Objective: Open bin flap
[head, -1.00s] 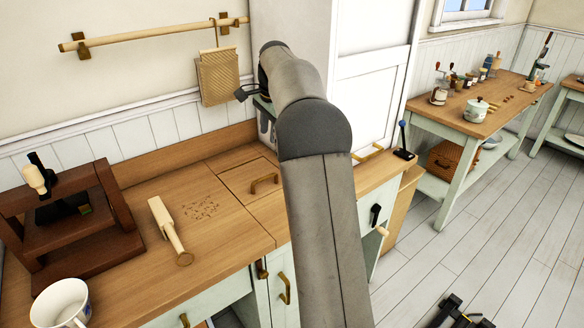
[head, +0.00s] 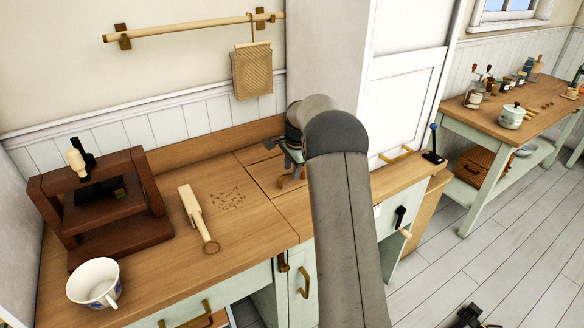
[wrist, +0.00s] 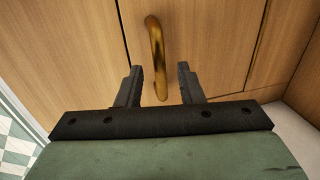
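The bin flap (wrist: 205,45) is a wooden panel set flush in the wooden counter, with thin seams around it. Its curved brass handle (wrist: 157,62) shows in the wrist view between the two dark fingers of my gripper (wrist: 158,85). The fingers are apart, one on each side of the handle's near end, and a gap shows on both sides. In the head view my gripper (head: 293,178) is over the flap (head: 262,153), and my arm and gripper hide most of the flap and its handle. The flap looks closed.
A dark wooden press (head: 100,205) and a white cup (head: 95,284) stand further left. A tall white cabinet (head: 405,85) rises behind my arm.

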